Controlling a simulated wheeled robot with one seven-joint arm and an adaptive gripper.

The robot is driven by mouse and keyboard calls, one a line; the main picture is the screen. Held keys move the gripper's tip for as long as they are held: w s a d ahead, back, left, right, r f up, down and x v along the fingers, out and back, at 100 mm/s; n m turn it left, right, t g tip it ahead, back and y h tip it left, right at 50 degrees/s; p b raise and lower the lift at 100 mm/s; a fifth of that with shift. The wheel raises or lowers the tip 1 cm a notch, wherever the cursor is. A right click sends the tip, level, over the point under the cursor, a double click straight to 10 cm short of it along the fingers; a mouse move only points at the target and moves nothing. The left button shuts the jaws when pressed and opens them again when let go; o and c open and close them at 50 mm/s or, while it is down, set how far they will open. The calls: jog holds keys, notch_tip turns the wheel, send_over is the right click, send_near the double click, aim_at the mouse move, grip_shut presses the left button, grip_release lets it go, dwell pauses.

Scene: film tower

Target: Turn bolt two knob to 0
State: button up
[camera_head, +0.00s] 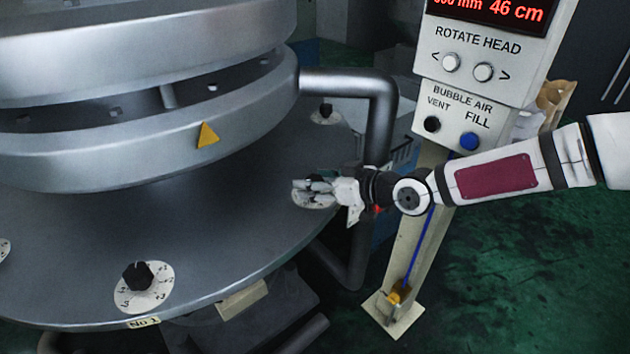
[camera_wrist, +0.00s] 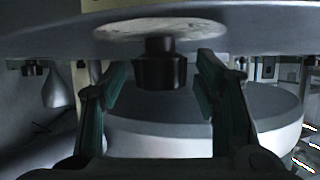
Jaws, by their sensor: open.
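A black knob on a pale round dial (camera_head: 306,203) sits at the right rim of the grey round table, mostly hidden by my gripper (camera_head: 318,188). No number label for this bolt is readable. In the wrist view the black knob (camera_wrist: 160,70) stands out from its dial (camera_wrist: 125,29), between the two spread fingers of my gripper (camera_wrist: 161,72). Gaps show on both sides of the knob. My gripper is open. The knob's pointer and the dial's numbers cannot be read in either view.
Another black knob (camera_head: 137,275) on a numbered dial sits at the front rim, above a "No 1" label (camera_head: 143,323). A third knob (camera_head: 325,111) is farther back. The heavy metal head (camera_head: 170,125) overhangs the table. A bent grey pipe (camera_head: 384,110) and control post (camera_head: 475,75) stand near my arm.

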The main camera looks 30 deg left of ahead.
jog(key=shift+a+f, duration=0.15)
jog(key=shift+a, duration=0.1)
jog(key=c, duration=1.2)
